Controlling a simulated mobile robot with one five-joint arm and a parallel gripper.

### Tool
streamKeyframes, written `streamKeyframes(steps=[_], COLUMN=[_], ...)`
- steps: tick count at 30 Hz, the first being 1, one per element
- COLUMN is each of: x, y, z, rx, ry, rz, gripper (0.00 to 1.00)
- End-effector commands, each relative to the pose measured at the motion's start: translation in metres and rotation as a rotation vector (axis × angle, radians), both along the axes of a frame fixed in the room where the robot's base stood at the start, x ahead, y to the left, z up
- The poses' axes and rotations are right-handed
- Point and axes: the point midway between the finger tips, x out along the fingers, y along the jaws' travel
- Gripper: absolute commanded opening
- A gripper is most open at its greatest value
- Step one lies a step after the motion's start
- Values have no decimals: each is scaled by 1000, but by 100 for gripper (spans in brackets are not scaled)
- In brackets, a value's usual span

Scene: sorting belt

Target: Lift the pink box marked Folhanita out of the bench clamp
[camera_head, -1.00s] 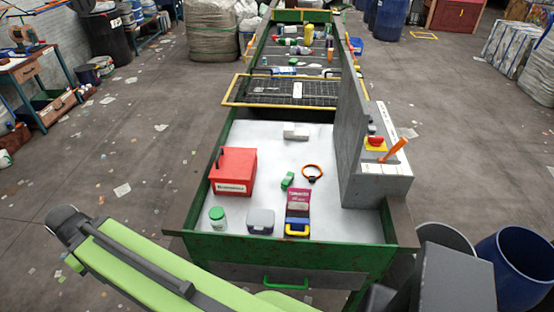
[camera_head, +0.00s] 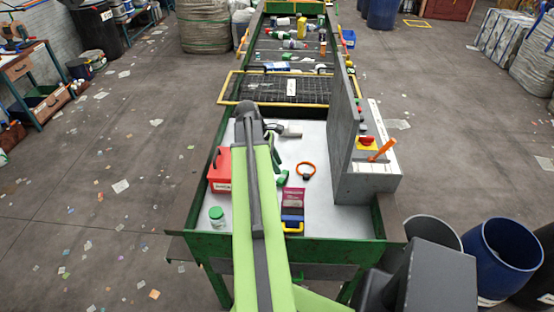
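The pink box (camera_head: 293,197) stands on the white bench top, its lower part in the bench clamp (camera_head: 292,219). The clamp is dark blue with a yellow handle at its front. My green arm reaches up over the bench to the left of the box. A dark part at the arm's far end, seemingly my gripper (camera_head: 273,130), is beyond and to the left of the box, apart from it. Its fingers are too small and partly hidden, so I cannot tell whether it is open.
A red toolbox (camera_head: 219,171) and a green-lidded jar (camera_head: 217,217) are left of my arm. A grey panel with an orange lever (camera_head: 382,150) stands right. The bench right of the box is clear.

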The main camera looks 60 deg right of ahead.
Motion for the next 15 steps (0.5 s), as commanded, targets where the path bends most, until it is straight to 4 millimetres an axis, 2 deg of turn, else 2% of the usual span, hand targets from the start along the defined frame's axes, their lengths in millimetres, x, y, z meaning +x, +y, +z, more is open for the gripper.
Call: streamKeyframes(steps=[5,8,15], x=[-2,-6,-23], y=[-1,-2,-9], z=[-6,-22,-73], rx=[1,0,0], ry=[2,0,0], rz=[1,1,1], gripper=[35,35,35])
